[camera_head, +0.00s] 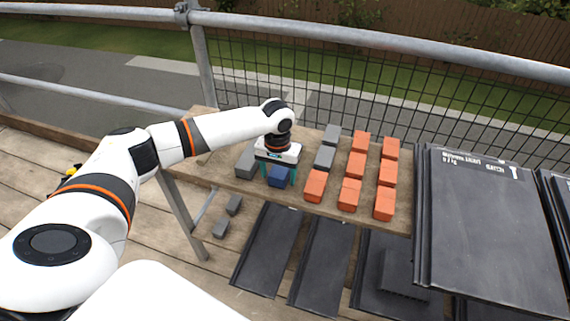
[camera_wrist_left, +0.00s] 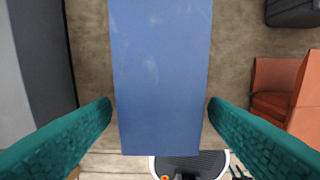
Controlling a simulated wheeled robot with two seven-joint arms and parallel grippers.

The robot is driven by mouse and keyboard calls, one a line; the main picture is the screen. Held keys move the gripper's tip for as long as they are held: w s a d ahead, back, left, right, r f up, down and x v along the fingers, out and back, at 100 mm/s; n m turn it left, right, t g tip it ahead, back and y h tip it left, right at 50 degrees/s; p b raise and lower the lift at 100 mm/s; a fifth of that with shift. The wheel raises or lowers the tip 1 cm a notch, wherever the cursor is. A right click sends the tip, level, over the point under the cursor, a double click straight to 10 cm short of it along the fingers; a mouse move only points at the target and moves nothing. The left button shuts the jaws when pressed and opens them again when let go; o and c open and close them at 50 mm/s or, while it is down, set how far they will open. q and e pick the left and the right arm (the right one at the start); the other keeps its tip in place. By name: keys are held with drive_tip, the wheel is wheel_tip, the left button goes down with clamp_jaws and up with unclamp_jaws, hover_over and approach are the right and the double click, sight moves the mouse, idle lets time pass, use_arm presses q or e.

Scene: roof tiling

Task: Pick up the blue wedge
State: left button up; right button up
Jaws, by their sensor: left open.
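The blue wedge (camera_head: 278,177) sits on the wooden bench near its front edge, under my left gripper (camera_head: 279,172). In the left wrist view the blue wedge (camera_wrist_left: 162,75) fills the middle, a flat scuffed blue face. The teal fingers of my left gripper (camera_wrist_left: 160,112) stand open on either side of its lower part, with a narrow gap on each side. The head view shows the gripper pointing down with the wedge between its fingers. The top of the wedge is partly hidden by the gripper in the head view. My right gripper is not in view.
Grey wedges (camera_head: 246,162) stand close to the left. Several orange blocks (camera_head: 350,194) and grey blocks (camera_head: 325,157) stand in rows to the right. Dark roof tiles (camera_head: 490,225) lie further right, others (camera_head: 268,250) lower down. A metal rail and mesh fence run behind the bench (camera_head: 230,190).

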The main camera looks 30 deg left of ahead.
use_arm(q)
drive_tip(key=shift+f, duration=0.5)
drive_tip(key=shift+c, duration=0.2)
drive_tip(key=shift+r, duration=0.1)
drive_tip(key=c, duration=1.2)
drive_tip(key=shift+c, duration=0.2)
wheel_tip(320, 180, up, 10)
